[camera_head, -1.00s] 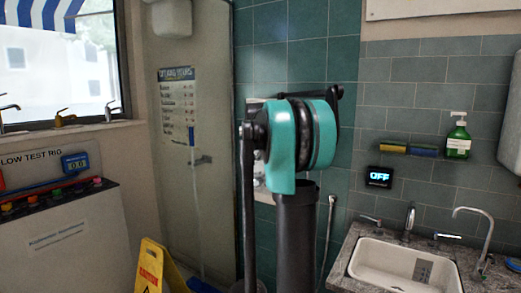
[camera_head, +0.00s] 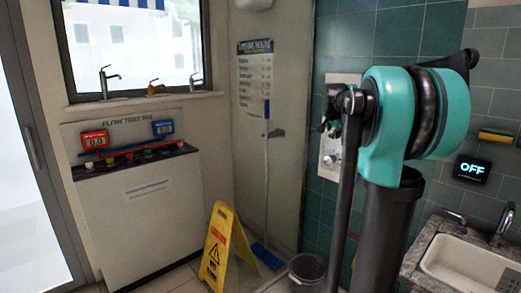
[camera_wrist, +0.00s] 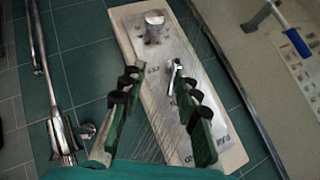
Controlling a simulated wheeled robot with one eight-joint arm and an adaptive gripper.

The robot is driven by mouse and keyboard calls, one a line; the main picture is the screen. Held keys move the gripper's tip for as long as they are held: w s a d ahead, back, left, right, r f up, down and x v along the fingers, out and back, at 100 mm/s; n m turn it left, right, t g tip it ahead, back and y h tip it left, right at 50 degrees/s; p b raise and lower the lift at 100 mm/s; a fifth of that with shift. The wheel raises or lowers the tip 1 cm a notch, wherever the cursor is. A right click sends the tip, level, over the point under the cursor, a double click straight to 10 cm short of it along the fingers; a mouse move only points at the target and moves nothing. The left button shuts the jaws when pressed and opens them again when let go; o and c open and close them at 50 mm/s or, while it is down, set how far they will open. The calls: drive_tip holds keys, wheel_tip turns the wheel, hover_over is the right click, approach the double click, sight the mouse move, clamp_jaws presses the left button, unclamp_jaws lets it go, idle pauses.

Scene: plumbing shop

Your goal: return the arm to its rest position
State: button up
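My arm's teal joint and dark links stand at the right of the head view. My gripper (camera_wrist: 155,82) shows in the wrist view with its two green, black-padded fingers apart and nothing held between them. Beyond the fingers is a pale wall plate (camera_wrist: 130,33) with a round metal knob (camera_wrist: 154,20) and a small lever (camera_wrist: 173,76). The lever appears between the fingertips, but I cannot tell how far it is from them. In the head view the plate (camera_head: 328,160) is partly hidden behind my arm, and the gripper is not clearly seen.
A yellow floor sign (camera_head: 222,250) and a dark bucket (camera_head: 307,268) stand on the floor. A sink (camera_head: 470,265) is at lower right, below an OFF display (camera_head: 471,169). The flow test rig (camera_head: 150,205) stands left. A metal rail (camera_wrist: 42,50) runs beside the plate.

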drive_tip(key=s+a+f+n+g+y, duration=0.1)
drive_tip(key=s+a+f+n, duration=0.3)
drive_tip(key=s+f, duration=0.8)
drive_tip(key=s+a+f+n+g+y, duration=0.1)
drive_tip(key=s+a+f+n+g, duration=0.1)
drive_tip(key=s+a+f+n, duration=0.2)
drive_tip(key=s+a+f+n+g+y, duration=0.1)
drive_tip(key=s+a+f+n, duration=0.4)
drive_tip(key=s+f, duration=1.5)
drive_tip(key=s+a, duration=0.4)
drive_tip(key=shift+s+g+y, duration=0.3)
drive_tip(key=shift+s+g, duration=0.05)
drive_tip(key=shift+g, duration=0.05)
drive_tip(key=shift+d+r, duration=0.1)
